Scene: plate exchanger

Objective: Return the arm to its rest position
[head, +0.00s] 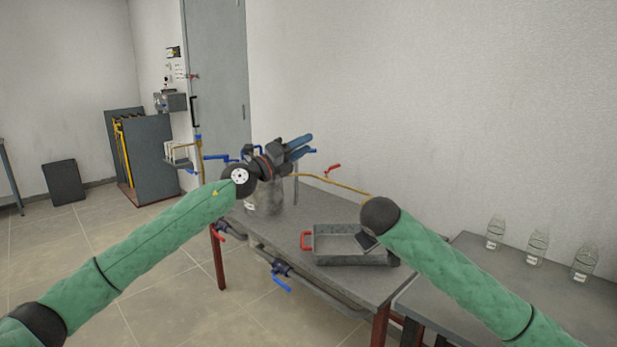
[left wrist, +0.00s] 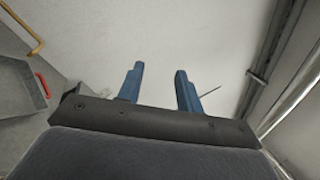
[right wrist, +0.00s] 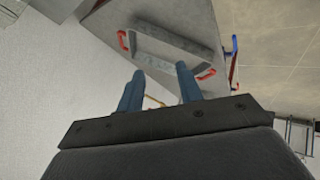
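My left arm reaches in from the left in the head view. Its gripper (head: 300,146) is in front of the wall, above the far end of the grey table (head: 335,212). In the left wrist view its two blue fingers (left wrist: 158,88) stand apart with nothing between them. My right arm reaches in from the right over the table, and its gripper is mostly hidden behind the arm's end in the head view. In the right wrist view the right gripper's blue fingers (right wrist: 160,88) stand apart and empty, with the grey tray beyond them.
The grey tray (head: 345,259) with red handles sits on the table. A grey cylindrical vessel (head: 264,198) stands behind my left wrist. Blue-handled valves (head: 281,272) stick out at the table's front. Three clear bottles (head: 536,246) stand on a side table at right. Open floor lies at left.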

